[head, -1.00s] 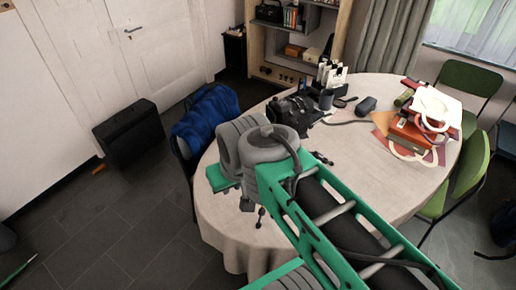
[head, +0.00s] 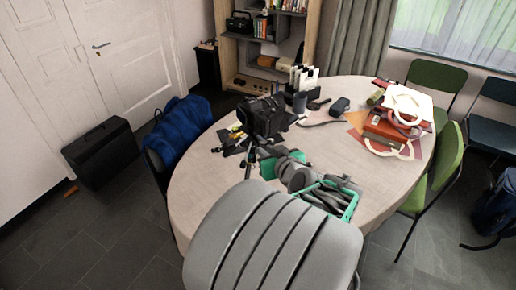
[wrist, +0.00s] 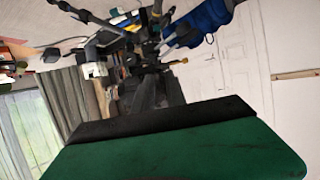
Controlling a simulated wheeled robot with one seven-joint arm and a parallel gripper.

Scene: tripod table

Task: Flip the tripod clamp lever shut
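The black tripod (head: 250,153) stands on the table with a bulky dark camera-like head (head: 262,115) on top. In the tilted wrist view its dark legs and joints (wrist: 150,68) fill the upper middle, with a small yellow-tipped part (wrist: 181,62) sticking out. I cannot tell which part is the clamp lever, or how it sits. My gripper (head: 270,156) is near the tripod's lower right in the head view, partly hidden by my arm. A broad green, black-edged part of my gripper (wrist: 180,140) fills the bottom of the wrist view. The finger opening does not show.
The round cloth-covered table (head: 390,185) holds several small items behind the tripod and red books with a white-handled bag (head: 385,125) at the right. Green chairs (head: 447,165) stand at the right. The table's right-front area is clear.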

